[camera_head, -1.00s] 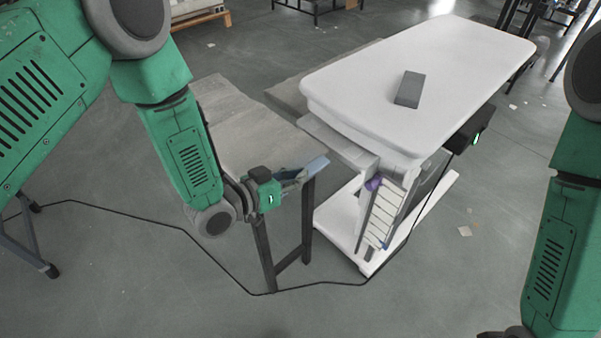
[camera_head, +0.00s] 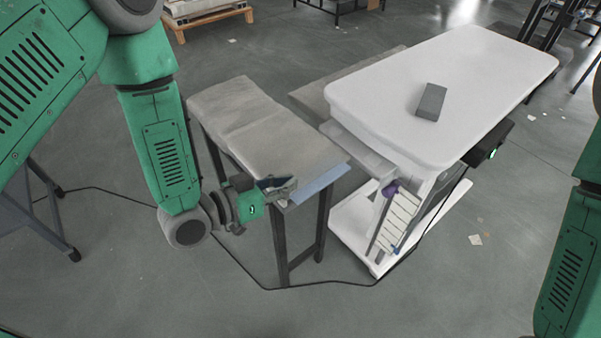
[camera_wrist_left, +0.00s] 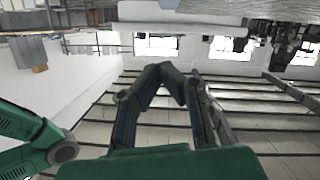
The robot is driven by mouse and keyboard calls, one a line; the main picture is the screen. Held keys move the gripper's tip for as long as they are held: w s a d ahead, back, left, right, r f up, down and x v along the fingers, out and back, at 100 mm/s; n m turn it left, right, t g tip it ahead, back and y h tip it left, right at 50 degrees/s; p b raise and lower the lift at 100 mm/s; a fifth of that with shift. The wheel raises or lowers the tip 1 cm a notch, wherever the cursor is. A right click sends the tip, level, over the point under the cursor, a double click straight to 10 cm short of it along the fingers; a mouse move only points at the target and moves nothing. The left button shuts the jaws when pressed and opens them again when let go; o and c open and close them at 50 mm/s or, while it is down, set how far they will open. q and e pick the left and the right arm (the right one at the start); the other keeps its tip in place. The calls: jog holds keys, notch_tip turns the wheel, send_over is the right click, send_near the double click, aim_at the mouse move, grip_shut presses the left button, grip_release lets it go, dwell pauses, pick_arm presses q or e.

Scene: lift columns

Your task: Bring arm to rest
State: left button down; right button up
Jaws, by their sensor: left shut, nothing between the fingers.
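My left arm (camera_head: 165,150) is green and hangs in from the left in the head view. Its left gripper (camera_head: 292,186) is beside the near end of the small grey table, overlapping its edge in the picture; I cannot tell whether they touch. In the left wrist view the gripper's two dark fingers (camera_wrist_left: 162,76) come together at the tips with nothing between them. My right arm (camera_head: 570,255) hangs at the right edge of the head view, and its gripper is out of the picture.
The small grey-topped table (camera_head: 255,125) stands left of a white wheeled table (camera_head: 450,75), with a gap between. A dark grey block (camera_head: 431,101) lies on the white top. A black cable (camera_head: 330,283) runs across the floor. The near floor is mostly clear.

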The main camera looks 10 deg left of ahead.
pick_arm(q)
jog(key=s+a+f+n+g+y, duration=0.3)
jog(key=s+a+f+g+y, duration=0.25)
jog(key=s+a+f, duration=0.45)
jog(key=s+a+f+n+g+y, duration=0.1)
jog(key=s+a+f+g+y, duration=0.1)
jog(key=s, duration=0.5)
jog(key=s+a+f+n+g+y, duration=0.1)
jog(key=s+a+f+g+y, duration=0.1)
jog(key=s, duration=0.5)
jog(key=shift+s+a+f+g+y, duration=0.35)
jog(key=shift+a+f+g+y, duration=0.1)
jog(key=shift+a+g, duration=0.25)
